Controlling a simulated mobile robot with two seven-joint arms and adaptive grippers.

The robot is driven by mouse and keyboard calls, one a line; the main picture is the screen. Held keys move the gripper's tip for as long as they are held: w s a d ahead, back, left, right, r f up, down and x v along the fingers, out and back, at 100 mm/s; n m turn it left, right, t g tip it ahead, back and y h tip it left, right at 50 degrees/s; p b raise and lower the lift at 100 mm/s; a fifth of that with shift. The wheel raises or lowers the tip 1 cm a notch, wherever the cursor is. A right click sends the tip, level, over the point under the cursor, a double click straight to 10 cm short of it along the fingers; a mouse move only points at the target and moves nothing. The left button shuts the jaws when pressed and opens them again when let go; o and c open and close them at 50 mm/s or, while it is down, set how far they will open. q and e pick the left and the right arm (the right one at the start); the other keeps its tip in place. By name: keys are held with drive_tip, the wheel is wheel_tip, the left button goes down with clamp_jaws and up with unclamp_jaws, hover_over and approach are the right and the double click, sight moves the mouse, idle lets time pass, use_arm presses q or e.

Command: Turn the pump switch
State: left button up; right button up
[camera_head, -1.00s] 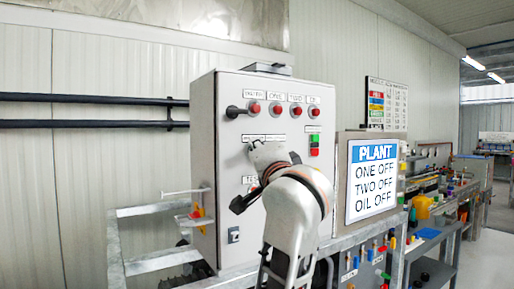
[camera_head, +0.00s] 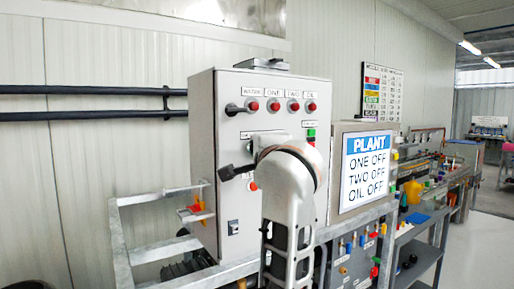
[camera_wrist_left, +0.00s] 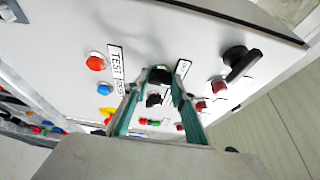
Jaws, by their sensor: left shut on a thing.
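The grey control box (camera_head: 205,130) has a row of red lamps labelled water, one, two and oil. A black lever switch (camera_head: 235,109) sits left of the water lamp (camera_head: 254,107); this lever also shows in the left wrist view (camera_wrist_left: 240,63). My left gripper (camera_wrist_left: 158,84) is at the panel face, its teal fingers shut on a small black switch knob (camera_wrist_left: 160,74). A second black knob (camera_wrist_left: 154,100) shows between the fingers. In the head view my left arm hides the fingertips and the knobs. My right gripper is in neither view.
The plant sign (camera_head: 367,168) reads one off, two off, oil off. A red button (camera_wrist_left: 96,62) and a blue one (camera_wrist_left: 104,90) lie near the test label.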

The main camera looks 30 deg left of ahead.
use_arm(q)
drive_tip(key=o, duration=1.1)
